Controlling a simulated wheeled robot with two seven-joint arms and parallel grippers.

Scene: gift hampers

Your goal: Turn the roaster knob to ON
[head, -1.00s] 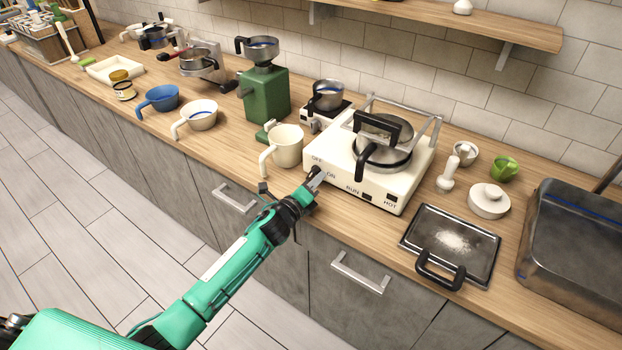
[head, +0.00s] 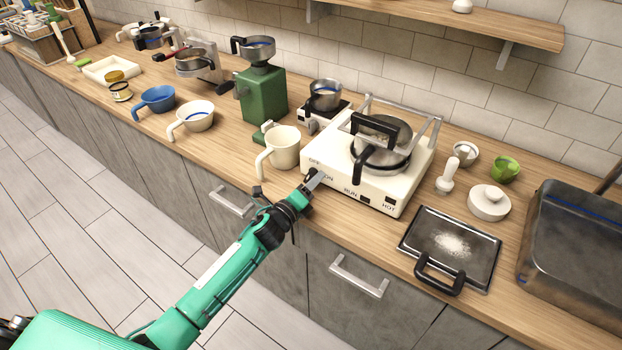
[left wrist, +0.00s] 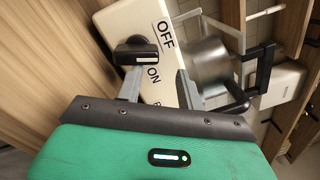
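The roaster (head: 345,185) is a white box with OFF, ON, RUN and HOT printed along its front; a lidded metal pan (head: 385,155) sits on top. Its black knob (left wrist: 137,52) shows in the left wrist view, its white mark on the side toward the OFF label. In the head view the knob (head: 311,173) is small and partly hidden by my gripper. My left gripper (left wrist: 158,88) is at the roaster's front left corner. Its fingers are apart, the ON label showing between them. The knob overlaps the left-hand fingertip in the picture; I cannot tell whether they touch. My right gripper is out of view.
A cream mug (head: 284,148) stands close left of the roaster, with a green grinder (head: 262,97) behind it. Drawer handles (head: 358,275) stick out below the counter edge.

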